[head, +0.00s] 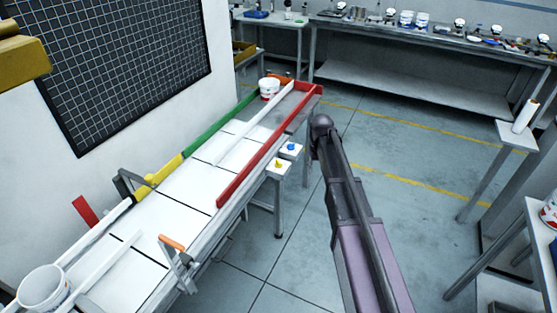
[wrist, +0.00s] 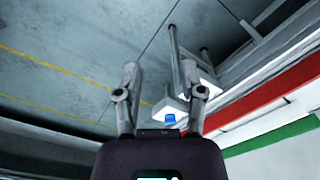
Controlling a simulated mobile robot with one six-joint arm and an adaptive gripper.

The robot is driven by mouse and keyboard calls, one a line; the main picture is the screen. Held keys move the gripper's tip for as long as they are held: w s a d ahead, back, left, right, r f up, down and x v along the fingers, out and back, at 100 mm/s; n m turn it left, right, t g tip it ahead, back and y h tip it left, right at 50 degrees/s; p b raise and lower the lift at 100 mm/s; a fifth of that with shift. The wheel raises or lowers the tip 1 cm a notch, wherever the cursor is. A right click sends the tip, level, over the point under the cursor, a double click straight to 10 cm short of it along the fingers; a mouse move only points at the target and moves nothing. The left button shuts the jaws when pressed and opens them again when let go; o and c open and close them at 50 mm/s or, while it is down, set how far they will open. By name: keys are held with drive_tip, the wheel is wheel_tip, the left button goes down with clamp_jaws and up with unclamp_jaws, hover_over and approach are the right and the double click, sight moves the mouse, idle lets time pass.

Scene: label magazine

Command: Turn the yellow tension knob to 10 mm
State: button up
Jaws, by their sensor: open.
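The yellow tension knob (head: 278,163) sits on a small white plate (head: 276,172) at the right side of the bench in the head view. A blue knob (head: 291,147) is on a similar plate just behind it. In the wrist view my gripper (wrist: 165,82) is open and empty, its two fingers spread apart. The blue knob (wrist: 170,119) shows between the fingers, nearer the right one, and looks apart from both. I cannot make out the yellow knob in the wrist view; the right finger covers part of that area. The knob's scale is too small to read.
A red rail (head: 262,150) runs along the bench beside the knobs, with a green rail (head: 220,124) opposite. White buckets (head: 42,287) stand at both bench ends. An orange-handled clamp (head: 172,243) is at the near edge.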

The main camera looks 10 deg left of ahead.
sight(278, 161)
drive_tip(key=w+a+r+n+p, duration=0.1)
drive_tip(key=w+a+n, duration=0.1)
drive_tip(key=w+a, duration=1.4)
drive_tip(key=shift+w+n, duration=0.4)
drive_tip(key=shift+w, duration=0.35)
drive_tip(key=shift+d+f, duration=0.1)
wheel_tip(278, 161, down, 13)
drive_tip(key=b, duration=1.3)
drive_tip(key=shift+f+b, duration=0.2)
drive_tip(key=shift+b, duration=0.2)
clamp_jaws()
